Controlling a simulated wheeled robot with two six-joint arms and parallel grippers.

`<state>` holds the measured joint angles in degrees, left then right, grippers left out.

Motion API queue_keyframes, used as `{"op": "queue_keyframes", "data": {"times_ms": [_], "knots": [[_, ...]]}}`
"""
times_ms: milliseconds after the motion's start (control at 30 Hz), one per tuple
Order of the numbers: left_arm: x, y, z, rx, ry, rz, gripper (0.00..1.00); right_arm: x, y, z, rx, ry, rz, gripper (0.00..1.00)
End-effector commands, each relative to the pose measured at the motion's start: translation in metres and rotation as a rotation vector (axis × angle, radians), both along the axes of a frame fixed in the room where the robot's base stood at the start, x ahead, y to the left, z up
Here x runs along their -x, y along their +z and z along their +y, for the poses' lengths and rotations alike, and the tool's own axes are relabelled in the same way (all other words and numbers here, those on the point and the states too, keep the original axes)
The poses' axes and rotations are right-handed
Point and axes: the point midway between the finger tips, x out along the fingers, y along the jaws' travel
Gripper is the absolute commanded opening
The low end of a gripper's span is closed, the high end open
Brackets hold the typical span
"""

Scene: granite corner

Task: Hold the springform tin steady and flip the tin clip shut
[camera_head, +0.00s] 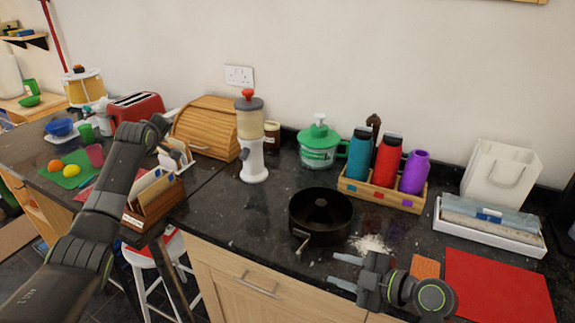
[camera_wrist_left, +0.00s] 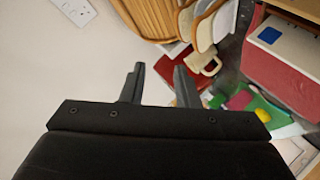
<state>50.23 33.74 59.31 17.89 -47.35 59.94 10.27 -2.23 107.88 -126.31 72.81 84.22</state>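The springform tin (camera_head: 336,217) is a dark round pan with a raised centre, standing on the black granite counter near its front edge. The tin clip (camera_head: 301,242) is a small metal lever at the tin's front left; it seems to stick out from the wall. My right gripper (camera_head: 344,271) is open and empty over the counter, just in front of and right of the tin, apart from it. My left arm reaches in from the left, and its gripper is hard to make out in the head view. In the left wrist view my left gripper (camera_wrist_left: 158,85) is open with nothing between its fingers.
White powder (camera_head: 371,244) is spilled right of the tin. A bottle crate (camera_head: 381,199) stands behind it, a dispenser (camera_head: 251,140) behind left. A red mat (camera_head: 495,287) lies at the right. A bread bin (camera_head: 207,127) and a letter rack (camera_head: 152,203) stand near my left arm.

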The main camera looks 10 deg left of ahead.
Motion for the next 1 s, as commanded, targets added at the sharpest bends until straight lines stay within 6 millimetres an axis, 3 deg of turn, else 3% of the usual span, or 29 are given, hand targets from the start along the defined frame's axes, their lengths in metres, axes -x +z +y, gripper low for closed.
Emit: {"op": "queue_keyframes", "data": {"times_ms": [33, 267, 467, 600, 800, 1000], "knots": [[-0.007, -0.007, -0.026, 0.021, -0.024, 0.063, 0.28, 0.000, 0.000, 0.000, 0.000, 0.000, 0.000, 0.36], [-0.009, -0.034, -0.135, 0.054, -0.156, 0.382, 0.28, 0.000, 0.000, 0.000, 0.000, 0.000, 0.000, 0.36], [0.014, -0.038, -0.235, 0.031, -0.313, 0.661, 0.28, 0.000, 0.000, 0.000, 0.000, 0.000, 0.000, 0.36], [0.042, -0.031, -0.299, -0.012, -0.427, 0.850, 0.28, 0.000, 0.000, 0.000, 0.000, 0.000, 0.000, 0.36], [0.083, -0.016, -0.359, -0.086, -0.549, 1.057, 0.28, 0.000, 0.000, 0.000, 0.000, 0.000, 0.000, 0.36], [0.105, -0.008, -0.383, -0.126, -0.602, 1.155, 0.28, 0.000, 0.000, 0.000, 0.000, 0.000, 0.000, 0.36]]}}
